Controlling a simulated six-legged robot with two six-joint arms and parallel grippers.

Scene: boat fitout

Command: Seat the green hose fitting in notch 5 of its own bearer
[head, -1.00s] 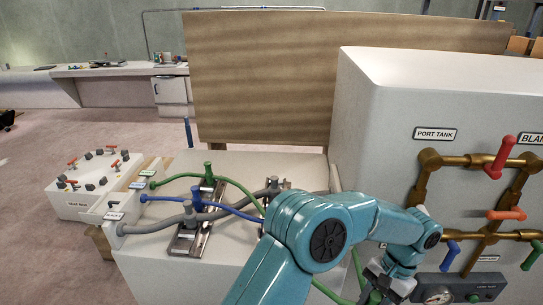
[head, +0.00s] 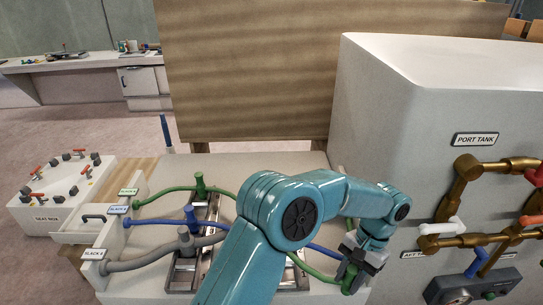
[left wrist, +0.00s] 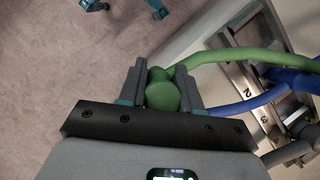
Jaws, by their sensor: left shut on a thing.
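My left gripper (head: 352,268) is shut on the green hose fitting (left wrist: 162,92), just right of the white bench in the head view. In the left wrist view the fitting sits between the two fingers (left wrist: 158,88), and the green hose (left wrist: 220,56) runs off to the right. A steel bearer with numbered notches (left wrist: 247,72) lies to the right in that view, apart from the fitting; the numbers 2 and 3 show. Another steel bearer (head: 183,274) is on the bench, with hose fittings standing along it. My arm hides part of the right-hand bearer (head: 291,276). Notch 5 cannot be made out. My right gripper is out of view.
A blue hose (head: 157,222) and a grey hose (head: 137,262) cross the bench beside the green one. The white tank block (head: 400,120) with brass pipes and valves (head: 466,194) stands close on the right. The seat box (head: 60,190) is at left.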

